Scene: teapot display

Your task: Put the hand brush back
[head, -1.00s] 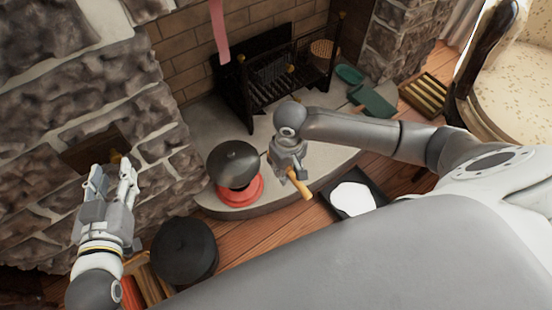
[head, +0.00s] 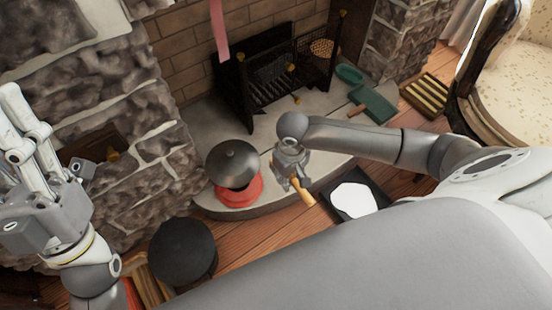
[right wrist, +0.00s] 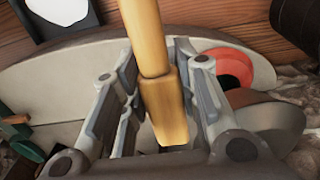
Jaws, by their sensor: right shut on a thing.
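My right gripper (head: 292,177) is shut on a light wooden handle (head: 302,193) above the front edge of the hearth. In the right wrist view the handle (right wrist: 160,85) lies between the fingers and runs up out of the picture. I see no bristles, so I cannot tell from the frames whether it is the hand brush. A green piece with a wooden handle (head: 373,103) lies on the hearth at the right, beside a green oval piece (head: 348,73). My left gripper (head: 38,130) is open and empty at the far left, near the stone wall.
A dark domed pot (head: 233,163) with a red base (head: 240,192) stands on the hearth (head: 205,120), left of my right gripper. A black tray (head: 376,204) holding something white and a round black pot (head: 183,250) are on the floor. A black fire grate (head: 240,95) stands behind.

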